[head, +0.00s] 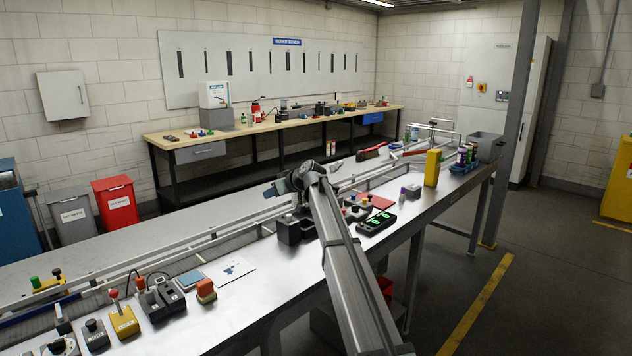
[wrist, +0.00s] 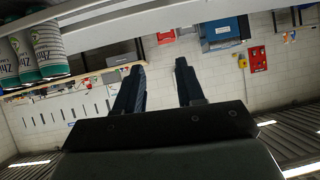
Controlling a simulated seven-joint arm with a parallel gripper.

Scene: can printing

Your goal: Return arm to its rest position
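My arm reaches up from the bottom of the head view over the steel bench. My gripper (head: 277,188) is at its far end, raised above the dark block (head: 295,229) on the bench. In the wrist view my gripper (wrist: 161,75) has its two dark fingers apart, with only background between them. That view is upside down, with the room's wall and ceiling lights behind the fingers. Several white and green cans (wrist: 45,50) show at its upper left, apart from the fingers.
The steel bench (head: 240,310) carries button boxes, a red-topped box (head: 206,291) and a black device with green lights (head: 376,224). A yellow bottle-like container (head: 433,168) and a blue tray (head: 464,168) stand at the right end. A rail line runs along the back.

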